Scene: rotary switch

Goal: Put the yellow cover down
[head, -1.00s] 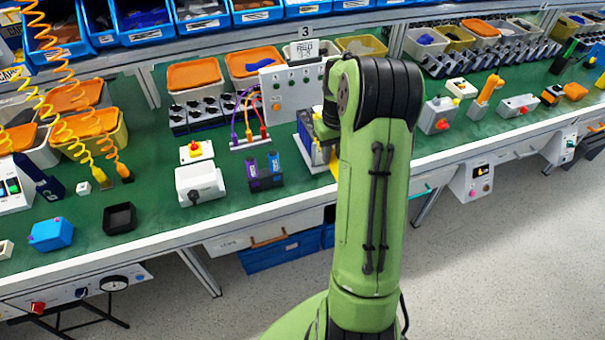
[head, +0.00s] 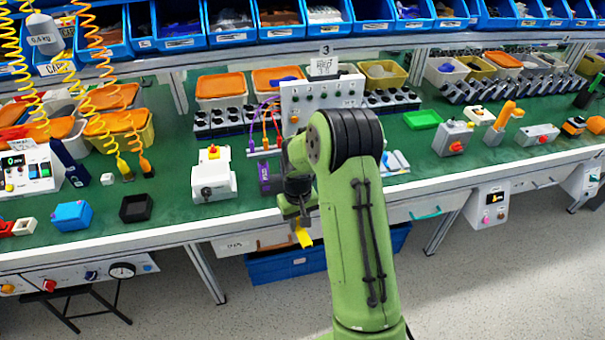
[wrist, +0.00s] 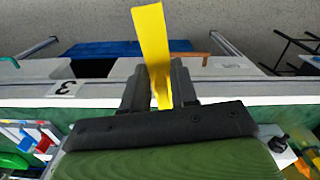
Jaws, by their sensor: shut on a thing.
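The yellow cover (head: 303,236) is a thin flat piece that sticks out of my gripper (head: 297,219) in the head view. It hangs in the air in front of the bench's front edge. In the wrist view the yellow cover (wrist: 152,35) stands between the two dark fingers of my gripper (wrist: 159,75), which is shut on it. Its free end reaches past the fingertips, over the grey floor. The fingers hide its lower part.
The green workbench (head: 180,215) runs across the view below and behind my gripper. A white rotary switch box (head: 213,180) stands left of it, and a grey panel with knobs (head: 322,97) stands behind. Blue crates (head: 290,262) sit under the bench.

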